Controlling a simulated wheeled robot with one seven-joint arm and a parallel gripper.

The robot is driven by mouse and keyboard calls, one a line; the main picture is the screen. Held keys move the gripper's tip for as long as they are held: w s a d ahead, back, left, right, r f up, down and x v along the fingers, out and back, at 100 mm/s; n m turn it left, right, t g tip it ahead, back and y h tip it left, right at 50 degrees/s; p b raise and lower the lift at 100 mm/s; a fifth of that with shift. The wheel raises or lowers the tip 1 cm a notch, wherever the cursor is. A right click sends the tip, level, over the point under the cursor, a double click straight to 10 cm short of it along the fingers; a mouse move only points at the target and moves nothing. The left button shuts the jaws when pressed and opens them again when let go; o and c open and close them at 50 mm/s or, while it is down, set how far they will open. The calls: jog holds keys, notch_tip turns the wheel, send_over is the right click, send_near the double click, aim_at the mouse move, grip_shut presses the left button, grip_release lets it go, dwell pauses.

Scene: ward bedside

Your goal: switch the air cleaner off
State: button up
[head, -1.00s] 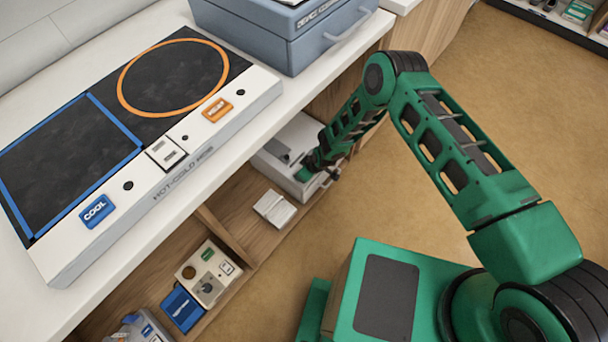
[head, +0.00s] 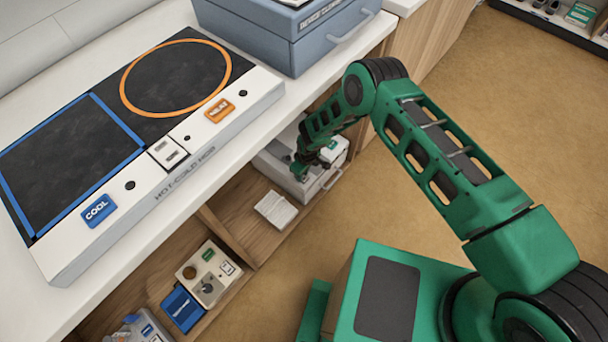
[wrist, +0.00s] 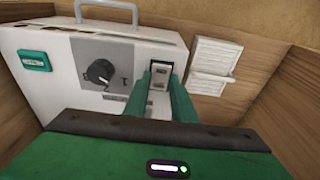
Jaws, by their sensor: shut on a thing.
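A white box-shaped unit (head: 327,187), which I take to be the air cleaner, stands in the low shelf bay; its lettering is too small to read. In the wrist view its white face (wrist: 60,95) carries a black dial (wrist: 100,73), a green label (wrist: 35,61) and a small switch (wrist: 159,72) in a dark frame. My gripper (wrist: 161,85) has its two green fingers on either side of the switch and appears shut on it. In the head view my gripper (head: 300,172) reaches down at the unit, and the switch is hidden.
A white slatted plate (wrist: 213,62) is right of the unit in the wrist view. Wooden shelf walls (wrist: 289,95) enclose it closely. The countertop (head: 240,150) overhangs the bay, bearing the hot-cold panel (head: 75,262) and a blue-grey case (head: 300,50).

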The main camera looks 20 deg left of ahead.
jog(key=shift+s+a, duration=0.1)
jog(key=shift+s, duration=0.1)
jog(key=o, duration=1.1)
jog(key=shift+w, duration=0.1)
jog(key=shift+c, duration=0.2)
